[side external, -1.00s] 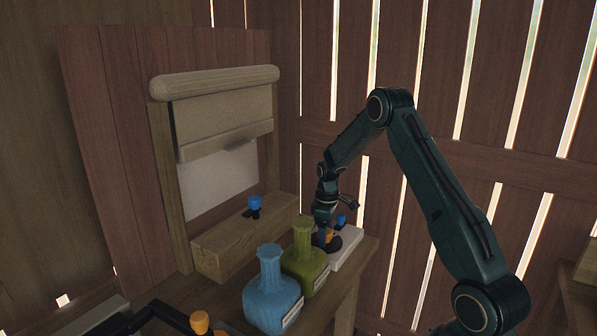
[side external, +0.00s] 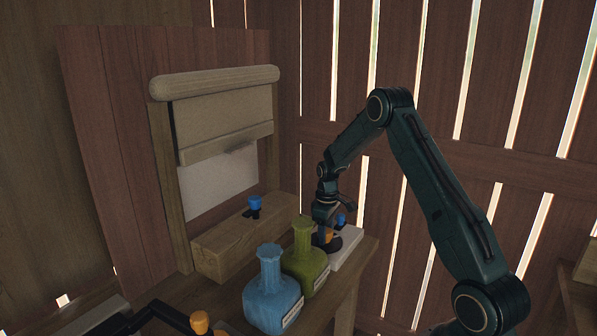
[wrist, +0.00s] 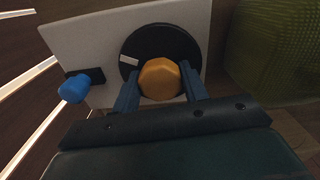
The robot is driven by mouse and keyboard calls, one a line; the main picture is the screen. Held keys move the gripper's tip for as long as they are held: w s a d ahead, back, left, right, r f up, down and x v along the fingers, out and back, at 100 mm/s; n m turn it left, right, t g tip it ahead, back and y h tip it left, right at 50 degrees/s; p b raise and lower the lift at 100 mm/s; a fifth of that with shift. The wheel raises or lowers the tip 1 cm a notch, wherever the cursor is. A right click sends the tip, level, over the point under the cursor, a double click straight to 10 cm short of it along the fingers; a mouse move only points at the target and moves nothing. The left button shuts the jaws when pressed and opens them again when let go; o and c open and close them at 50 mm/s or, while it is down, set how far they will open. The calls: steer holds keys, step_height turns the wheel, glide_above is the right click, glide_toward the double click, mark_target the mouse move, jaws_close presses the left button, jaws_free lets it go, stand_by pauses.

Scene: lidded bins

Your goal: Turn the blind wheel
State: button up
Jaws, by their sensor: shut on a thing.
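The blind wheel (wrist: 190,44) is a dark round disc with a white mark at its left, on a pale panel. Its orange faceted knob (wrist: 160,79) sits between the two fingers of my gripper (wrist: 160,92) in the wrist view. My gripper (side external: 325,226) is shut on this knob and points down at the wheel. In the side view it partly hides the wheel (side external: 334,245). The beige blind (side external: 225,115) hangs partly lowered in its wooden frame, above a white pane (side external: 215,185).
A blue lever (wrist: 74,88) stands on the panel (wrist: 85,38) beside the wheel. A green bottle (side external: 305,262) stands close to the wheel, with a blue bottle (side external: 270,300) in front. Another blue knob (side external: 254,203) is on the wooden beam (side external: 235,240) below the blind.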

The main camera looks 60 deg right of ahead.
steer(key=m, duration=1)
steer(key=shift+m, duration=0.3)
steer(key=m, duration=0.4)
steer(key=shift+w, duration=0.1)
steer(key=m, duration=0.5)
steer(key=shift+m, duration=0.3)
steer(key=o, duration=1)
steer(key=shift+r, duration=0.15)
step_height(320, 180, up, 14)
steer(key=shift+f, duration=0.15)
